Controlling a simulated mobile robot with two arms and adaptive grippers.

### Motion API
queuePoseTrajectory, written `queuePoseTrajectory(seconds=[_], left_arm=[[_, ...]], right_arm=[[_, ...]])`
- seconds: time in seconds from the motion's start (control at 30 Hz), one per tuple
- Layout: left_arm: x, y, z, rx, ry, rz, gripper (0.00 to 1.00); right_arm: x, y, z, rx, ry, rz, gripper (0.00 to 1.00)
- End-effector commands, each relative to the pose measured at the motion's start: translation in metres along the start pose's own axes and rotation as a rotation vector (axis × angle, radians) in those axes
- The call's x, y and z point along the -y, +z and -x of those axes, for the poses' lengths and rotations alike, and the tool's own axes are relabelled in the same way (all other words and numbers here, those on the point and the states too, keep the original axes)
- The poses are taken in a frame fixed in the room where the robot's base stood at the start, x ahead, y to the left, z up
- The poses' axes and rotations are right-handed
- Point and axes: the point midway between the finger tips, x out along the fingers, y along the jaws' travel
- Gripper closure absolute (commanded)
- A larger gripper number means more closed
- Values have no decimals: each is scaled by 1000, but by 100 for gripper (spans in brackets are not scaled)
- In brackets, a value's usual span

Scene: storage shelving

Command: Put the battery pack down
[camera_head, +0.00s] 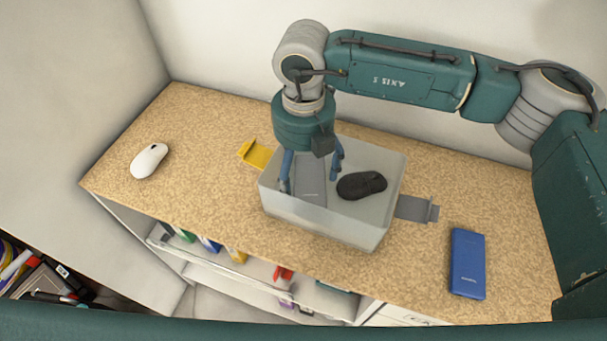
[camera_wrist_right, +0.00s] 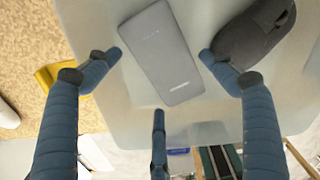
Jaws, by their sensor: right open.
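A grey battery pack (camera_head: 311,188) lies flat in the translucent box (camera_head: 330,227) on the wooden top, left of a black mouse (camera_head: 362,186). In the right wrist view the grey pack (camera_wrist_right: 161,52) lies tilted between the fingertips, its whole top face showing. My right gripper (camera_head: 312,176) points down over the pack with its blue fingers spread. In the wrist view the open fingers (camera_wrist_right: 160,75) stand around the pack, with gaps beside it. A blue battery pack (camera_head: 467,263) lies on the wooden top to the right. My left gripper is not in view.
A white mouse (camera_head: 149,160) lies at the left of the wooden top (camera_head: 215,185). Lower shelves hold several small items. The wood left of the box is mostly clear.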

Motion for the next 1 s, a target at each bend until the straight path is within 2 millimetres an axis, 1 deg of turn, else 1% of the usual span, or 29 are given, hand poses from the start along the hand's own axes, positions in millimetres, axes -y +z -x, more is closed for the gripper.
queuePoseTrajectory(seconds=[0.03,0.3,0.4,0.5,0.6,0.7,1.0], left_arm=[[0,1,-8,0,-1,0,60],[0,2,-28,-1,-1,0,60],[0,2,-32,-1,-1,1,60],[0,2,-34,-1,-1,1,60],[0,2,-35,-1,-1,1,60],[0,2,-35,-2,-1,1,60],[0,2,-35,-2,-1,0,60]], right_arm=[[0,1,6,4,2,1,18],[-1,0,66,4,2,1,18],[-1,0,83,3,1,2,18],[0,0,96,1,1,1,18],[0,0,104,1,-1,2,18],[0,0,107,0,0,2,18],[0,-1,107,-1,0,2,18]])
